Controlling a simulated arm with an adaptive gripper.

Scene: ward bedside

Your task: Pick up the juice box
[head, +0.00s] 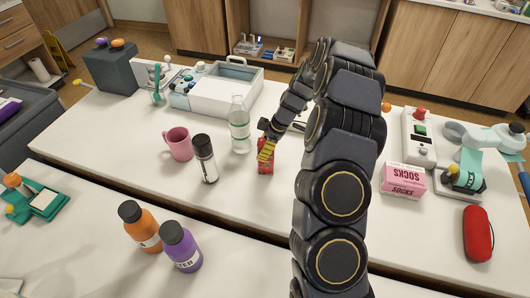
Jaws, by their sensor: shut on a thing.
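A small red box that looks like the juice box (265,169) is upright at the middle of the white table, right of the clear bottle. My gripper (266,152) reaches down to it from the upper right and is shut on it. Yellow parts at the gripper cover the upper part of the box. I cannot tell whether its base touches the table.
A clear bottle (239,127), a white black-capped bottle (205,160) and a pink mug (179,144) stand close on the left. A pink socks box (403,181) and a red case (478,234) lie right. Orange (140,228) and purple (181,248) bottles stand in front.

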